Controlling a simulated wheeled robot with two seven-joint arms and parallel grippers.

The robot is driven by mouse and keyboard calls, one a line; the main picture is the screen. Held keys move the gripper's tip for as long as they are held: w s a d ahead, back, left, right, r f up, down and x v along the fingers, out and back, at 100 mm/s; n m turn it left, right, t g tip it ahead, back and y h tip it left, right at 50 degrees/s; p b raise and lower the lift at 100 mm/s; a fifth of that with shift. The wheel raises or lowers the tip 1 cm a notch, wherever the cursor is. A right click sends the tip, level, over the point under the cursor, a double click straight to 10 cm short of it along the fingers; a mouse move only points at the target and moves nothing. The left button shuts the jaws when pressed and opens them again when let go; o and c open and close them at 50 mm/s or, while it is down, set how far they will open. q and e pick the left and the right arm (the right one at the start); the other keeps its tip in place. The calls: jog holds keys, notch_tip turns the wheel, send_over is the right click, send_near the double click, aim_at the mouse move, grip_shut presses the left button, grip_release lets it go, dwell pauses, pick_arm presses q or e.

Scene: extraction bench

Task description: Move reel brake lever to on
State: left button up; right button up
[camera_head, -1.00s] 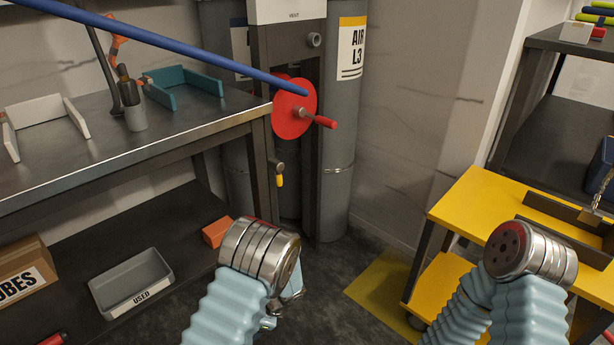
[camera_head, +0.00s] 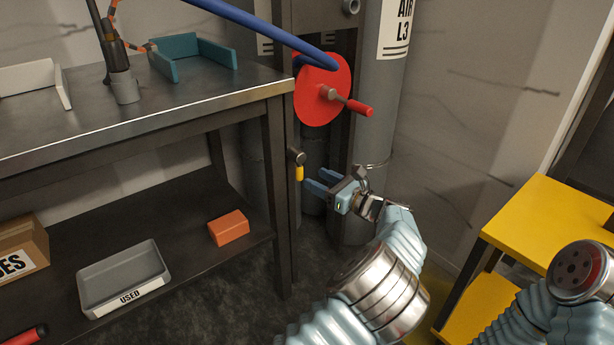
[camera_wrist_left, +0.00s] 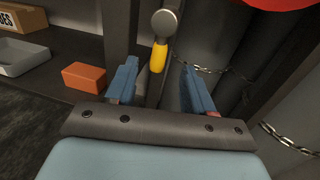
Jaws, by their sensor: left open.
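The reel brake lever looks to be the small lever with a yellow grip (camera_head: 299,172) that hangs down from a round metal pivot, below the red reel disc (camera_head: 323,92). In the left wrist view the yellow grip (camera_wrist_left: 158,57) hangs slightly tilted between my fingers as seen, beyond their tips. My left gripper (camera_head: 311,180), with blue fingers, is open and empty, just right of the lever and apparently not touching it. In the wrist view my left gripper (camera_wrist_left: 159,78) has its fingers wide apart. My right gripper is out of view.
A red crank handle (camera_head: 357,107) sticks out from the disc above the lever. The workbench (camera_head: 180,115) edge and leg stand left of the lever. A grey gas cylinder (camera_head: 375,110) with a chain stands close on the right. An orange block (camera_head: 228,228) lies on the lower shelf.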

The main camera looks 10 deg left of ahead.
aim_at(303, 173)
pick_arm(q)
jog(key=x, duration=0.5)
jog(key=shift+s, duration=0.1)
jog(key=shift+c, duration=0.3)
grip_shut()
